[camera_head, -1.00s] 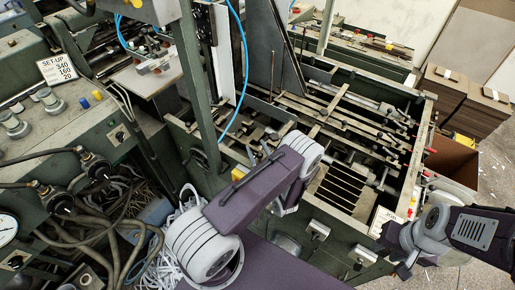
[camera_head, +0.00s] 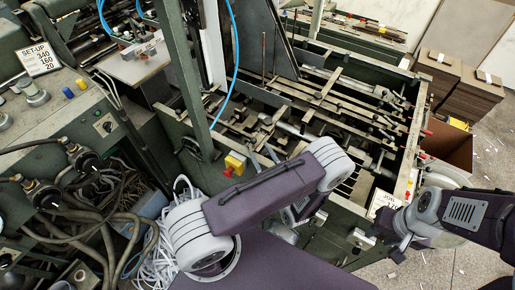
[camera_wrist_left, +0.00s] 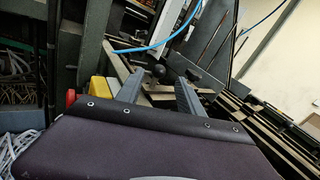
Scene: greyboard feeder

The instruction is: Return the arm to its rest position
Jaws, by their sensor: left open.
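My left arm (camera_head: 262,195) reaches in from the bottom middle in the head view, with a purple link and pale grey joints. My left gripper (camera_wrist_left: 158,79) shows in the left wrist view with its two grey fingers apart and nothing between them. In the head view its body is mostly hidden behind my own arm. My right gripper (camera_head: 403,247) is at the lower right, in front of the machine; its jaws are too hidden to read.
A yellow box with a red button (camera_head: 234,163) is close to my left arm; it also shows in the left wrist view (camera_wrist_left: 100,90). The green feeder machine (camera_head: 415,135) surrounds the arm. A green post (camera_head: 187,75), blue hose (camera_head: 236,70) and loose cables (camera_head: 95,225) are at left.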

